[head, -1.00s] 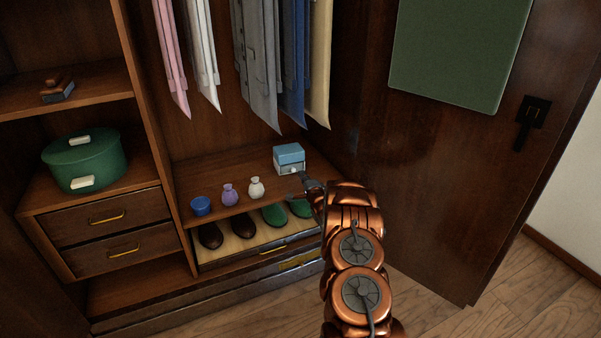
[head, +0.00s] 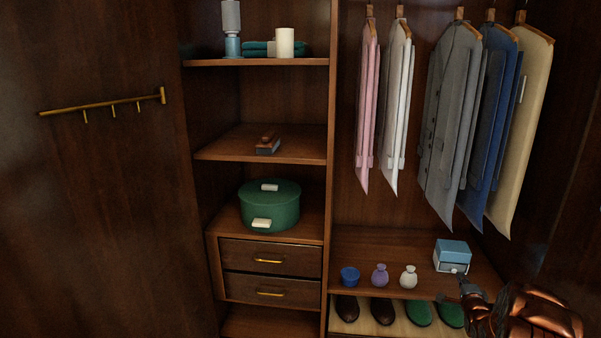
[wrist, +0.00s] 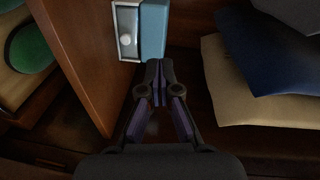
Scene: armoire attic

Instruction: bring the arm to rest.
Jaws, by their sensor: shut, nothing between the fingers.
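My arm (head: 535,312) reaches in from the lower right of the head view. My gripper (head: 466,287) is just in front of the small blue box with a white drawer front (head: 452,256), which stands on the wardrobe shelf. In the wrist view my gripper (wrist: 158,72) has its fingertips together with nothing between them. The blue box (wrist: 153,28) shows just beyond the fingertips there. Whether the fingers touch it cannot be told.
A blue cup (head: 349,276), a purple pouch (head: 380,276) and a white pouch (head: 408,278) stand left of the box. Shoes (head: 383,311) sit on a pull-out below. Garments (head: 450,125) hang above. A green round box (head: 270,208) is further left.

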